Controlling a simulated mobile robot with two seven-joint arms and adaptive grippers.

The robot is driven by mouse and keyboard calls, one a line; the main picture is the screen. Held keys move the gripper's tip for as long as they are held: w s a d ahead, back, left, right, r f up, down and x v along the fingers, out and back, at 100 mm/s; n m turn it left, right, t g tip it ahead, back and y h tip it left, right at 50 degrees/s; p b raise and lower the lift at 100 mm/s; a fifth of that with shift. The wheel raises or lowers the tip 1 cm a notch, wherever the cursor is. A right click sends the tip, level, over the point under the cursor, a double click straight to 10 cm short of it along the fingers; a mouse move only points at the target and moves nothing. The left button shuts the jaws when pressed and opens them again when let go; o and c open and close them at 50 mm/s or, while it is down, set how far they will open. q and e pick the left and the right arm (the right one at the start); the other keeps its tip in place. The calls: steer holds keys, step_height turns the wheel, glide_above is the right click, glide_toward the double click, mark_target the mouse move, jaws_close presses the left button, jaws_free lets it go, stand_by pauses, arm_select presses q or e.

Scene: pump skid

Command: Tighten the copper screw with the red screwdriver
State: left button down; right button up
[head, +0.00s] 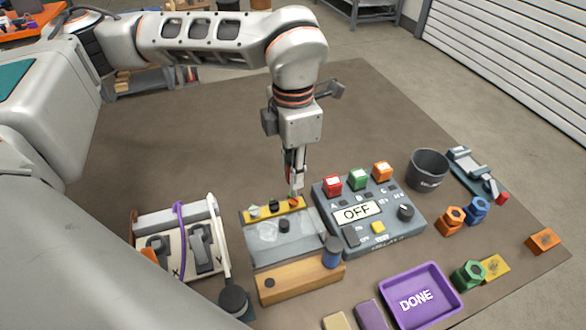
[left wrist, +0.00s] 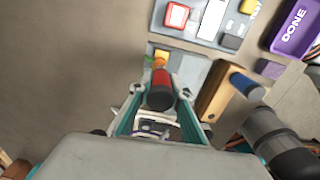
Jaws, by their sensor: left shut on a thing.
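My left gripper (head: 295,178) points down from above over the right end of a yellow strip (head: 272,209) on a grey block. It is shut on the red screwdriver (left wrist: 161,78), whose red handle with a dark end shows between the fingers in the left wrist view. The copper screw (head: 293,202) is at the right end of the strip, right under the gripper; it also shows in the left wrist view (left wrist: 158,62). Whether the tip touches the screw is hard to tell. A dark screw and a pale one sit to its left. My right gripper is not in view.
A panel (head: 384,239) reading OFF, with red, green and orange buttons, stands close on the right. A wooden block (head: 298,282) with a blue peg lies in front. A purple DONE tray (head: 455,290), a dark bin (head: 427,170) and several coloured nuts are farther right. The mat behind is clear.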

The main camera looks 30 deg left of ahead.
arm_select(q)
steer(key=shift+f+b, duration=0.4)
steer(key=shift+f, duration=0.4)
stand_by(0.9)
steer(key=m+p, duration=0.1)
steer(key=m, duration=0.1)
steer(key=shift+r+m, duration=0.1)
steer(key=shift+m, duration=0.9)
steer(key=shift+m+p, duration=0.5)
steer(key=shift+m, duration=1.4)
